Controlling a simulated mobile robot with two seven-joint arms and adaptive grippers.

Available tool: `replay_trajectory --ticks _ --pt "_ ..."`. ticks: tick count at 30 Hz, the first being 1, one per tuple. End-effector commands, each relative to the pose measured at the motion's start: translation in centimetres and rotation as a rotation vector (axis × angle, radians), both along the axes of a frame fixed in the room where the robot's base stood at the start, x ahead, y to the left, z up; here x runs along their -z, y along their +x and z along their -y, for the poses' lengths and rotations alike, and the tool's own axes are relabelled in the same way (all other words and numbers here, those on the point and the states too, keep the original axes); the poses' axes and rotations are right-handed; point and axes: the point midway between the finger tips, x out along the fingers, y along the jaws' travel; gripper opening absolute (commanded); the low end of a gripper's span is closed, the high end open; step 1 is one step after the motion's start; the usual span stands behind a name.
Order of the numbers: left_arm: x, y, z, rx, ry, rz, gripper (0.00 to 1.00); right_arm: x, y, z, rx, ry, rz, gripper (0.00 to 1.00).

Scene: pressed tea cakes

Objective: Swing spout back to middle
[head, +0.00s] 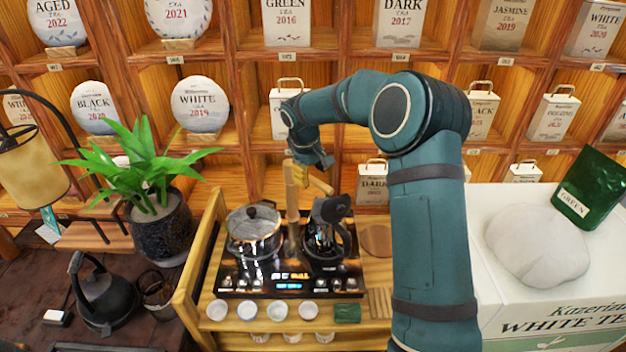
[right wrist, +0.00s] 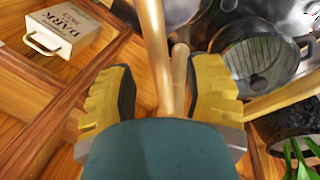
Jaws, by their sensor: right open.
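The bamboo spout stands on a wooden post (head: 292,215) at the back of the tea stove (head: 290,284), between the lidded pot (head: 253,235) and the dark kettle (head: 327,215). My right gripper (head: 309,178) is at the top of this post and partly covers the spout in the head view. In the right wrist view, my right gripper (right wrist: 163,88) has its two yellow fingers spread apart, with the wooden spout (right wrist: 156,55) running between them. I see a gap on each side of the wood. My left gripper is out of view.
A wooden shelf wall (head: 250,100) with tea boxes and discs rises behind the stove. A potted plant (head: 160,225) stands left of it. Small white cups (head: 262,311) line the stand's front. A white box (head: 535,270) is at right.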

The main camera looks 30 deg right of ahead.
Motion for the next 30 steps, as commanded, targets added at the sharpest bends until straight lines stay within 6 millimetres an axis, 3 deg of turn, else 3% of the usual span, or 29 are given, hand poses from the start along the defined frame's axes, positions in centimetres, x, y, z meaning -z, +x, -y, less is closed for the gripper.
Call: replay_trajectory --ticks 6,16,17,21,30 --pt "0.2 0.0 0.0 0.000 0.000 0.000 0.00 1.9 0.1 0.4 0.000 0.001 -0.001 0.51" --pt "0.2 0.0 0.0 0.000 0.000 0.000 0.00 2.1 0.1 0.4 0.000 0.000 0.000 0.51" --pt "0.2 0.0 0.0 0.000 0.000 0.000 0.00 2.1 0.1 0.4 0.000 0.000 0.000 0.47" --pt "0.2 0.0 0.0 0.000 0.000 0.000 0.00 2.1 0.1 0.4 0.000 0.000 0.000 0.00" --pt "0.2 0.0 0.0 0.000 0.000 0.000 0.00 2.2 0.1 0.4 0.000 0.001 -0.001 0.00"
